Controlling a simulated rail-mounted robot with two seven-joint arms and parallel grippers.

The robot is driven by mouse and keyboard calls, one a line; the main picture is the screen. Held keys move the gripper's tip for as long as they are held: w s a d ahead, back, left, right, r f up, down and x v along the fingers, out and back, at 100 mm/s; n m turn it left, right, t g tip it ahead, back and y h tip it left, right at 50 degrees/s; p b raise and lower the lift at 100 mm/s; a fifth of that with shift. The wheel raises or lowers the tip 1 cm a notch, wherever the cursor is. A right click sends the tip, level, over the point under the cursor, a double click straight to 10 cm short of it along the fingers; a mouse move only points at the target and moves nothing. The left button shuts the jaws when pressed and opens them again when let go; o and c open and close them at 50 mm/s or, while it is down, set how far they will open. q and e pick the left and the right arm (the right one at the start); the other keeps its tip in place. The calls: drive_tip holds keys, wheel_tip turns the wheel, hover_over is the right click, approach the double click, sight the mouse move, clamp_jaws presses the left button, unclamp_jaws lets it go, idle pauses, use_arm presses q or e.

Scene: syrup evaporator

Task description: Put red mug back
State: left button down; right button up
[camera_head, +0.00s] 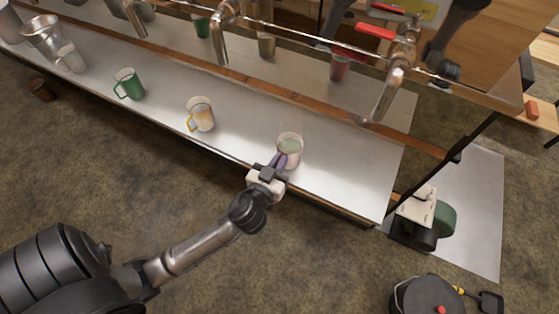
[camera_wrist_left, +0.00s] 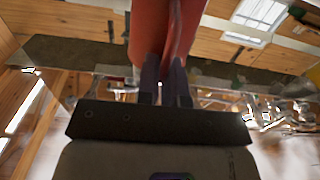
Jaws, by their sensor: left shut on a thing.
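The red mug (camera_head: 290,150) is at the right part of the long metal shelf (camera_head: 340,180). It looks pale and washed out from above, with a greyish-green inside, and stands roughly upright. In the left wrist view the red mug (camera_wrist_left: 150,30) fills the top middle and shows strong red. My left gripper (camera_head: 280,163) is shut on its near side, seemingly at the handle; its fingers also show in the left wrist view (camera_wrist_left: 165,85). I cannot tell whether the mug's base touches the shelf. My right gripper is not in view.
A yellow-handled mug (camera_head: 201,114), a green mug (camera_head: 129,83) and a pale mug (camera_head: 70,57) stand in a row to the left. Metal taps (camera_head: 390,85) overhang the shelf. The steel panel behind mirrors the mugs.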

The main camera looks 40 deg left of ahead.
use_arm(q)
drive_tip(key=shift+f, duration=0.1)
drive_tip(key=c, duration=1.3)
unclamp_jaws()
drive_tip(key=shift+o, duration=0.2)
drive_tip(key=v, duration=1.2)
drive_tip(key=s+d+f+m+g+h, duration=0.2)
drive_tip(key=s+f+m+g+h, duration=0.3)
drive_tip(key=s+f+g, duration=0.5)
wheel_tip(320, 180, down, 3)
drive_tip(key=g, duration=0.3)
drive_tip(key=shift+s+d+g+b, duration=0.25)
drive_tip(key=shift+d+g+b, duration=0.05)
drive_tip(key=shift+b, duration=0.1)
drive_tip(key=shift+f, duration=0.1)
